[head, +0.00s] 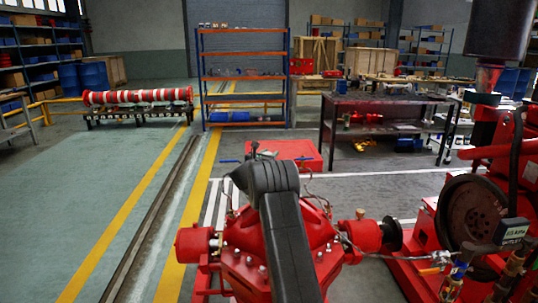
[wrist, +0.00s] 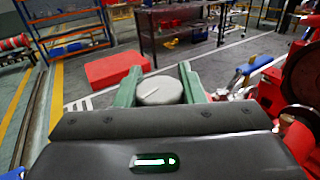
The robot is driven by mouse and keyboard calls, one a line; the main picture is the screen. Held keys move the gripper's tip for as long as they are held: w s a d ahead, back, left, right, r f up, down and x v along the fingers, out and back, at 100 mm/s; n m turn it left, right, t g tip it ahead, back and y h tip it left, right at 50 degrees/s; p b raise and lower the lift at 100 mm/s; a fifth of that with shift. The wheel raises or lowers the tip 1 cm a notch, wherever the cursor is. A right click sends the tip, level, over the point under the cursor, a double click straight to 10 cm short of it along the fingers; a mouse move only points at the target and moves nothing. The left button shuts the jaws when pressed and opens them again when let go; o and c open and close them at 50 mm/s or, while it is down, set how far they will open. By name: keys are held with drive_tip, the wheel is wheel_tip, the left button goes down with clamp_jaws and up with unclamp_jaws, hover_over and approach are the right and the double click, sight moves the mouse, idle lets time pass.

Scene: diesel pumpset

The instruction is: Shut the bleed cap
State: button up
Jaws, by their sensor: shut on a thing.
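My gripper (wrist: 160,84) is in the middle of the wrist view. Its two green fingers are shut on the sides of the bleed cap (wrist: 161,92), a grey round cap with a pale line across its top. The line runs slantwise, up to the right. The cap's lower side and what it sits on are hidden by the gripper body. In the head view my dark arm covers the middle of the red pump (head: 238,262), and I cannot make out the cap or the fingertips there.
A red box (head: 292,153) lies on the floor beyond the pump; it also shows in the wrist view (wrist: 114,67). A dark flywheel (head: 470,222) and a valve with an orange handle (head: 436,257) are at right. A dark workbench (head: 385,103) stands behind. Floor at left is clear.

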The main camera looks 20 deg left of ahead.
drive_tip(key=shift+r+m+h+p, duration=0.25)
drive_tip(key=shift+m+h+p, duration=0.45)
drive_tip(key=shift+h, duration=0.2)
drive_tip(key=shift+d+f+m+g+h+p, duration=0.15)
drive_tip(key=shift+m+g+h+p, duration=0.2)
drive_tip(key=shift+h, duration=0.35)
drive_tip(key=shift+d+m+g+h+p, duration=0.1)
drive_tip(key=shift+m+g+h+p, duration=0.1)
drive_tip(key=shift+m+h, duration=0.4)
drive_tip(key=o, duration=1)
drive_tip(key=shift+s+f, duration=0.1)
drive_tip(key=shift+s, duration=0.05)
drive_tip(key=shift+s+a, duration=0.2)
drive_tip(key=shift+s, duration=0.05)
drive_tip(key=b+v, duration=0.2)
drive_tip(key=v, duration=1.1)
drive_tip(key=shift+w, duration=0.1)
